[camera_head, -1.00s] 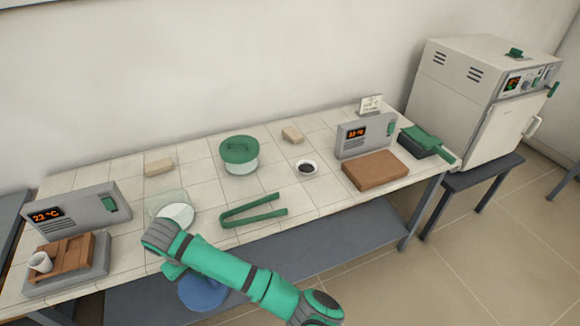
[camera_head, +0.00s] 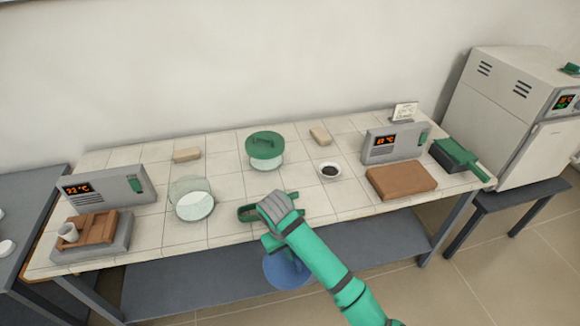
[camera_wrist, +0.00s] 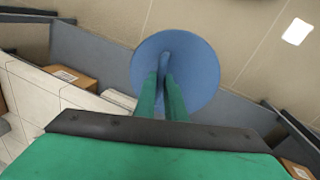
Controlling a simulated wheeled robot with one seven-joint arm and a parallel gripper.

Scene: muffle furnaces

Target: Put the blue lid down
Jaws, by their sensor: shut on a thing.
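The blue lid (camera_head: 287,270) is a round disc held by my gripper (camera_head: 274,243), in front of and below the table's front edge in the head view. In the wrist view the lid (camera_wrist: 193,68) lies beyond the two green fingers of my gripper (camera_wrist: 162,85), which are shut on its raised central grip. The floor shows behind it. A clear glass vessel without a lid (camera_head: 194,206) stands on the tiled table (camera_head: 230,222). A second glass vessel (camera_head: 266,162) stands at the back with a green lid (camera_head: 265,145) on it.
A small dark-filled bowl (camera_head: 329,170), tan blocks (camera_head: 187,155), a brown slab (camera_head: 401,181) and two grey display units (camera_head: 393,142) occupy the table. Bare tiles show right of the open vessel.

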